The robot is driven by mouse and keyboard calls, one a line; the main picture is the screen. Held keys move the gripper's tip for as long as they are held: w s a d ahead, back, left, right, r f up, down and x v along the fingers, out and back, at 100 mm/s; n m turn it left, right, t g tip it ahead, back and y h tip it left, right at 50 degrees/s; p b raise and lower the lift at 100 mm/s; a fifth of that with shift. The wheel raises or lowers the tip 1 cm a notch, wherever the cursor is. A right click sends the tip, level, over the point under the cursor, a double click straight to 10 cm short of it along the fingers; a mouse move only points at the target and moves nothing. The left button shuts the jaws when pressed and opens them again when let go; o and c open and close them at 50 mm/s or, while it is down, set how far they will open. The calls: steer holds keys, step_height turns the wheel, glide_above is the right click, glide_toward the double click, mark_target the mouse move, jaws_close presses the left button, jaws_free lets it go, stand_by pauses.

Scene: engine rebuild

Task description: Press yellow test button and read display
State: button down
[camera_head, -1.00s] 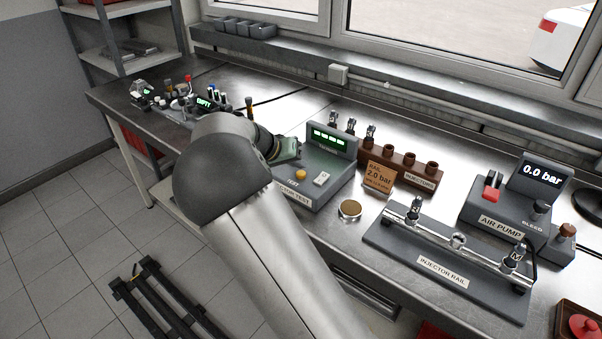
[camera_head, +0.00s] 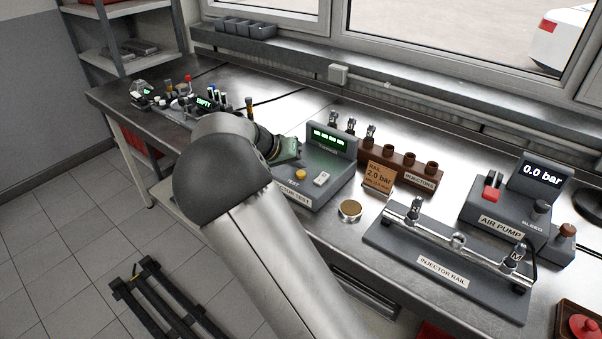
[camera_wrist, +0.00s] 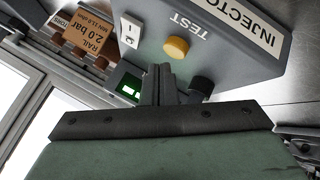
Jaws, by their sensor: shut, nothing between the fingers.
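The injector tester is a grey box (camera_head: 322,190) on the bench. Its yellow test button (camera_head: 300,174) is on the top face, and it also shows in the wrist view (camera_wrist: 176,48) beside the word TEST. The tester's display (camera_head: 329,138) is lit green with several bright blocks; no readable number shows. In the wrist view the display (camera_wrist: 127,86) is partly hidden behind my fingers.
A white switch (camera_head: 321,178) sits right of the button. A brown injector rack (camera_head: 400,168), an orange rail card (camera_head: 379,178), a round tin (camera_head: 350,210), the injector rail (camera_head: 450,262) and the air pump (camera_head: 505,222), reading 0.0 bar, stand to the right.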

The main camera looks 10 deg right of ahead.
mark_target(298, 174)
steer(key=shift+f, duration=0.15)
steer(key=shift+f+b, duration=0.3)
steer(key=shift+b, duration=0.2)
steer(key=shift+f+b, duration=0.5)
stand_by(0.4)
steer(key=shift+r, duration=0.1)
steer(key=shift+r+p, duration=0.4)
steer(key=shift+r, duration=0.4)
steer(key=shift+r+p, duration=1.25)
steer(key=shift+r, duration=1.35)
steer(key=shift+f, duration=0.1)
